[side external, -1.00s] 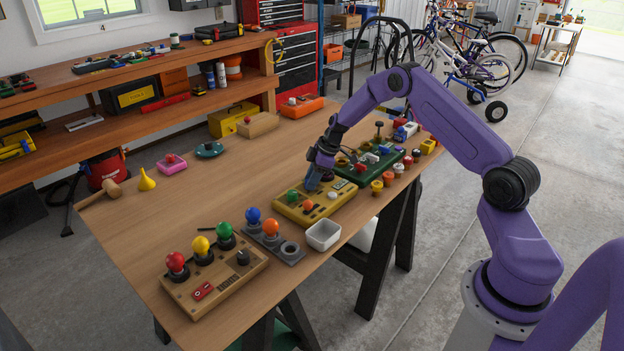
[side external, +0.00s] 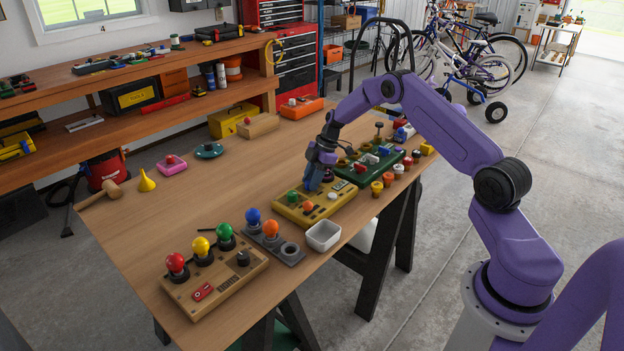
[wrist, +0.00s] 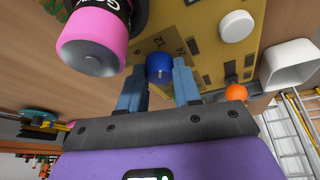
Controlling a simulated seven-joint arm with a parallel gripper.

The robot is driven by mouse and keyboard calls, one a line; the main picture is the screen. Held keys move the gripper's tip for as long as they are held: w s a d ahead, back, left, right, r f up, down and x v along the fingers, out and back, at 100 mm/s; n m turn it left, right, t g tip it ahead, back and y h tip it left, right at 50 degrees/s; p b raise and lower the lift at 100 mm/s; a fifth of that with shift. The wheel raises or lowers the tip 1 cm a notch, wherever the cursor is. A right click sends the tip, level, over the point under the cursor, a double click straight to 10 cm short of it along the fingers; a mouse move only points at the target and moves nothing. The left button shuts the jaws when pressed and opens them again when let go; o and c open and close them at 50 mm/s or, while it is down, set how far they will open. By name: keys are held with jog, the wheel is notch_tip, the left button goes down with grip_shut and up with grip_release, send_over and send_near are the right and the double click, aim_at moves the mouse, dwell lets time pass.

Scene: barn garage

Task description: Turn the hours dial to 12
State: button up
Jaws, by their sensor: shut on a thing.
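The yellow control box (side external: 318,210) sits on the wooden table, with a green knob (side external: 292,196), an orange knob (side external: 307,206) and a white knob (wrist: 236,26) on its top. A blue dial (wrist: 158,66) stands on the box, with a light pointer line on its face. In the side external view my gripper (side external: 317,183) is over the box's far part and hides the dial.
A white open bin (side external: 323,235) stands next to the box. A green panel (side external: 367,169) with several knobs lies beyond it. A tan box (side external: 215,283) with coloured knobs is nearer. A pink and black cylinder (wrist: 93,40) is close to the wrist camera.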

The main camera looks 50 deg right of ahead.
jog(key=o, duration=1.1)
jog(key=shift+c, duration=0.2)
jog(key=v, duration=1.7)
jog(key=shift+r, duration=0.2)
jog(key=shift+s, duration=0.1)
